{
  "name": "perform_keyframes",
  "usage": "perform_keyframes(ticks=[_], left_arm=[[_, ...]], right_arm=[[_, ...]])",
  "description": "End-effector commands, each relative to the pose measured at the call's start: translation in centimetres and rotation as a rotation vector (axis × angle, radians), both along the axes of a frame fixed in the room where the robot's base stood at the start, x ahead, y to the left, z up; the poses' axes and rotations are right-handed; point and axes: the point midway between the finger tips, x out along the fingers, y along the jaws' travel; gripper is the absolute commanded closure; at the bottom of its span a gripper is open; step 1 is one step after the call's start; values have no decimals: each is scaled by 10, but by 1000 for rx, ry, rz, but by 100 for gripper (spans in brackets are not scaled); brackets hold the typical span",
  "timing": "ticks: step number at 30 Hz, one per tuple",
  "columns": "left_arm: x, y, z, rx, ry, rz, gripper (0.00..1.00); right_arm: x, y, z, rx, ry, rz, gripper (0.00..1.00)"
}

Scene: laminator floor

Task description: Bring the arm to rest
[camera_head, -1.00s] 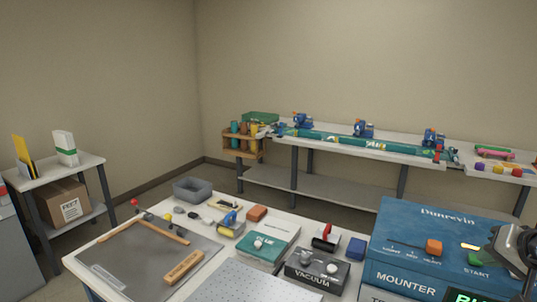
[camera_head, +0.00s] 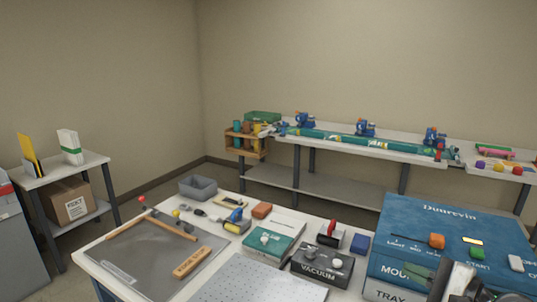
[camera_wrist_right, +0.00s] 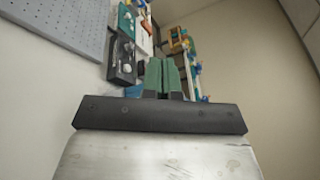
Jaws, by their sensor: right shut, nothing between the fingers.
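My right gripper (camera_head: 442,270) is at the lower right of the head view, in front of the blue mounter machine (camera_head: 425,215) and hiding part of its lettering. In the right wrist view its two green fingers (camera_wrist_right: 162,76) are together with nothing between them. I cannot tell how far the gripper is from the machine's face. My left gripper is not in view.
The white bench carries a grey mat (camera_head: 150,262), a perforated plate (camera_head: 262,280), a black vacuum box (camera_head: 322,265) and small tools. A grey bin (camera_head: 198,188) stands at its far edge. A long table (camera_head: 400,155) runs along the back wall.

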Motion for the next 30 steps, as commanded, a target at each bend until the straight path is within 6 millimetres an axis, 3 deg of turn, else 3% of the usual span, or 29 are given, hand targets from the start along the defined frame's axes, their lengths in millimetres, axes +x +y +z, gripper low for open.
perform_keyframes(ticks=[3,5,8,11,13,17,18,24,30], left_arm=[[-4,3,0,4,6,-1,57],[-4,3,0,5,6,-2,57],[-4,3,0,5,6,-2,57],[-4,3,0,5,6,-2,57],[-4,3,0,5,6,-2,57],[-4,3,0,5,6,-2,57],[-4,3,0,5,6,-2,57],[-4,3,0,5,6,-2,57],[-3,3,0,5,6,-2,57]], right_arm=[[-12,22,3,576,132,-71,100],[-18,21,2,907,220,-130,100],[-28,8,-14,1456,377,-255,100],[-45,-9,-51,1990,522,-422,100],[-63,-15,-86,2354,603,-571,100],[-109,-9,-150,2918,668,-903,100],[-124,-4,-166,-2791,-607,925,100],[-189,29,-214,-2238,-354,974,100],[-244,65,-233,-1844,-161,1020,100]])
